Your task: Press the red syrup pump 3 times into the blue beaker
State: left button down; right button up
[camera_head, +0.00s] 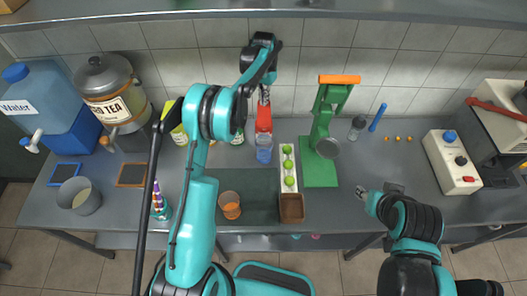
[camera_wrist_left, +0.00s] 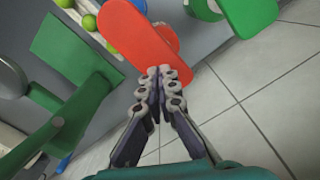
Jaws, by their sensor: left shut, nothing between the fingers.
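The red syrup pump (camera_head: 264,118) stands near the back wall, left of the green press. The blue beaker (camera_head: 264,149) stands just in front of it, a translucent cup. My left gripper (camera_head: 264,92) is shut and empty, pointing down over the pump's top. In the left wrist view the shut fingertips (camera_wrist_left: 162,72) lie at the edge of the red pump (camera_wrist_left: 135,32); I cannot tell whether they touch. My right gripper (camera_head: 362,193) is low over the counter at the right, too small to judge its fingers.
A green press with an orange handle (camera_head: 339,79) stands right of the pump. A tray of limes (camera_head: 281,165) lies between them. A tea dispenser (camera_head: 110,90) and water jug (camera_head: 45,95) stand at left.

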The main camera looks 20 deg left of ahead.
pick_arm(q)
notch_tip(320, 180, up, 6)
jog(key=p, duration=0.2)
jog(key=shift+f+p, duration=0.25)
jog(key=shift+p, duration=0.05)
jog(key=shift+s+f, duration=0.1)
